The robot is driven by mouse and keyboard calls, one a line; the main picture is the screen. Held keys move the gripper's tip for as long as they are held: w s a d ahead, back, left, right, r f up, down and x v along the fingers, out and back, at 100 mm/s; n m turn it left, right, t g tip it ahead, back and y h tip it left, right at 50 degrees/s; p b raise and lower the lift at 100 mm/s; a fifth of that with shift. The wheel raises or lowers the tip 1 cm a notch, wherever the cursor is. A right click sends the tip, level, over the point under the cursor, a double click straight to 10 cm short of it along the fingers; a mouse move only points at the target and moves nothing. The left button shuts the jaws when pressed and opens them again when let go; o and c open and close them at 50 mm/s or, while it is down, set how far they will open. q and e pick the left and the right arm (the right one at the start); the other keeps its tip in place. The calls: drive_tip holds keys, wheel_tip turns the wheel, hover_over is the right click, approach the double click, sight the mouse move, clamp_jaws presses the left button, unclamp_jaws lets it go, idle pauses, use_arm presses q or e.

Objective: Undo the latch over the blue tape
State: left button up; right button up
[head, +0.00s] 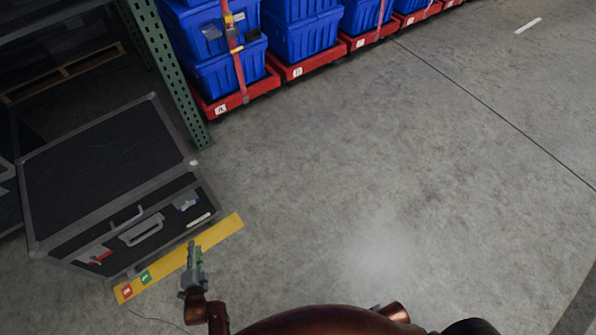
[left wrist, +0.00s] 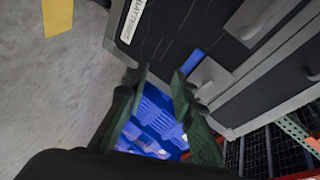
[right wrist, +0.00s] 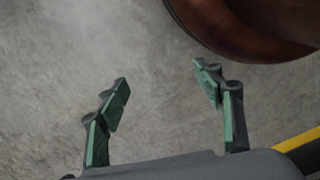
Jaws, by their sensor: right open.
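A black case (head: 105,160) with grey metal edges stands on the floor at the left. Its front has a latch (head: 188,203) with a bit of blue tape at the right end and red tape (head: 100,258) near the left end. In the left wrist view the blue tape (left wrist: 192,61) sits beside a grey latch plate (left wrist: 209,80), just beyond the fingers. My left gripper (head: 194,250) is in front of the case; its fingers (left wrist: 160,78) are apart with nothing between them. My right gripper (right wrist: 161,76) is open and empty above bare floor.
A yellow floor strip (head: 215,236) with red and green markers runs along the case front. A green rack post (head: 165,70) stands behind the case. Blue totes (head: 230,75) on red dollies (head: 315,62) line the back. The floor at the right is clear.

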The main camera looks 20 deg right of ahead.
sight(188, 205)
wheel_tip(188, 205, up, 8)
drive_tip(key=b, duration=0.4)
use_arm(q)
drive_tip(key=w+r+m+t, duration=0.1)
drive_tip(key=w+r, duration=0.1)
drive_tip(key=w, duration=0.3)
drive_tip(key=w+d+r+m+t+b, duration=0.1)
drive_tip(key=w+r, duration=0.1)
drive_tip(key=w, duration=0.3)
drive_tip(key=w+d+r+m+t+b, duration=0.1)
drive_tip(key=w+r+m, duration=0.1)
drive_tip(key=w, duration=0.3)
drive_tip(key=shift+d+r+h, duration=0.2)
drive_tip(key=shift+r+h, duration=0.1)
drive_tip(key=shift+r, duration=0.3)
drive_tip(key=shift+w+d+r, duration=0.1)
drive_tip(key=shift+w+r, duration=0.05)
drive_tip(key=shift+w, duration=0.25)
use_arm(e)
drive_tip(key=w+a+f+t+y, duration=0.1)
drive_tip(key=w+a+f, duration=0.2)
drive_tip(key=w+f, duration=0.1)
drive_tip(key=shift+w+a+f+t, duration=0.15)
drive_tip(key=shift+w+a+t, duration=0.1)
drive_tip(key=shift+w+t, duration=0.15)
use_arm(q)
drive_tip(key=shift+c, duration=0.7)
use_arm(e)
drive_tip(key=shift+s, duration=0.1)
